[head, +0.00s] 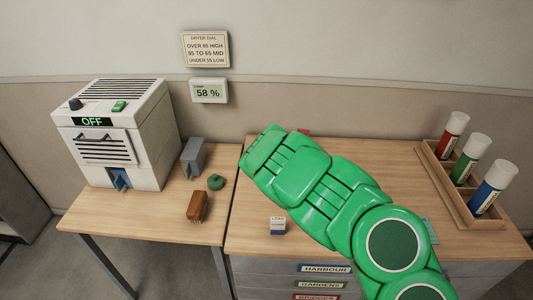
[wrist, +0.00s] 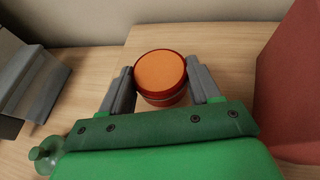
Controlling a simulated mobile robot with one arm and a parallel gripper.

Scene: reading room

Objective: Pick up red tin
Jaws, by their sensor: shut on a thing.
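The red tin (wrist: 160,78) shows in the wrist view, round and red with an orange top. My gripper (wrist: 162,72) has one grey finger on each side of it and is shut on it. The tin looks upright; I cannot tell whether it touches the wood surface below. In the head view my green arm reaches over the right-hand desk and hides the tin.
A large red object (wrist: 292,85) stands close right of my gripper. A grey angled object (wrist: 30,85) and green knobbed item (wrist: 45,155) are left. The head view shows a dryer (head: 115,135), brown brush (head: 197,207), small box (head: 278,226) and tube rack (head: 455,190).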

